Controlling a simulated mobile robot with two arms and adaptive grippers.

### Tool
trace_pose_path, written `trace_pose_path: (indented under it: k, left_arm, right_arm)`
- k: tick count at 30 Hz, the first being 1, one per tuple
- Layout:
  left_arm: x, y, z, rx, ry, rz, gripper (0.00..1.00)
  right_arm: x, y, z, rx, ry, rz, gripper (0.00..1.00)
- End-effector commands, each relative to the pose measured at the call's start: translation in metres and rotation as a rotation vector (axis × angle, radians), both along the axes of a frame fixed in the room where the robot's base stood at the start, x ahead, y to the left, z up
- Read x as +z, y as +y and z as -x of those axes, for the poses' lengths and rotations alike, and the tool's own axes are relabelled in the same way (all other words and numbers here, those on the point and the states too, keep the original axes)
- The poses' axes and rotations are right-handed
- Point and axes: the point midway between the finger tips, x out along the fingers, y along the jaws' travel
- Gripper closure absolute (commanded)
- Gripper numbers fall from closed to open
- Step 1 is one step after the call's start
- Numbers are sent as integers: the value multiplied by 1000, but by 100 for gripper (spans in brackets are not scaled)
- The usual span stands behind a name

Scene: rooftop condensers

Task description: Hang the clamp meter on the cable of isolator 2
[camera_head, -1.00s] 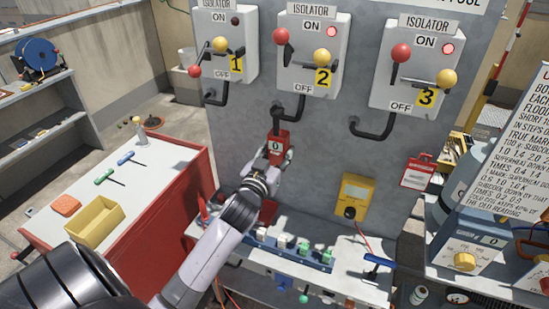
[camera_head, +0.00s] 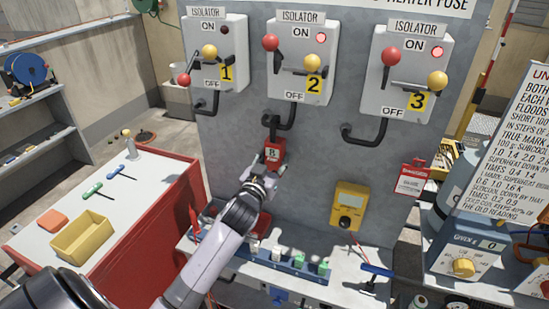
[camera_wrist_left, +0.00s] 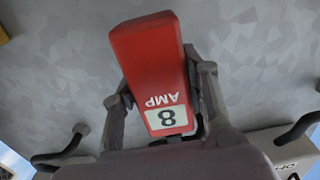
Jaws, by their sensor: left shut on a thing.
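The red clamp meter (camera_head: 275,150) is upright, in the fingers of my left gripper (camera_head: 264,172), just below isolator 2 (camera_head: 300,60). Its dark jaw (camera_head: 270,122) is at the hanging end of the black cable (camera_head: 291,117) of isolator 2 and seems to be around it; the exact closure is too small to tell. In the left wrist view the meter (camera_wrist_left: 155,62) sits between the two fingers (camera_wrist_left: 160,95), and its display reads 8 AMP, upside down. Isolator 2's lamp is lit red. My right gripper is not in view.
Isolator 1 (camera_head: 217,50) and isolator 3 (camera_head: 410,72) flank it, each with a black cable. A yellow meter (camera_head: 348,206) stands against the panel. Below is a ledge with a blue rack (camera_head: 285,260). A red-sided bench (camera_head: 150,235) holds a yellow bin (camera_head: 80,232).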

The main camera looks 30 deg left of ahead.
Motion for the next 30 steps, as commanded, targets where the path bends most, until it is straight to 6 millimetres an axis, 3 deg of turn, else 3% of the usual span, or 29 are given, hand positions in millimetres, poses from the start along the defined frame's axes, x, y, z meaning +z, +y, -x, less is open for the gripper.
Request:
trace_pose_path:
  k: [2,3,13,23,30]
  left_arm:
    - [1,0,0,0,-2,0,94]
    - [1,0,0,0,-2,0,58]
    - [1,0,0,0,-1,0,36]
    - [-1,-1,2,0,2,1,36]
    - [-2,-8,32,-1,3,4,36]
  right_arm:
    - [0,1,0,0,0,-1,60]
    - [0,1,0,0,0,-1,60]
    - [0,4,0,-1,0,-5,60]
    - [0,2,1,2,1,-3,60]
    - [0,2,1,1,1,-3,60]
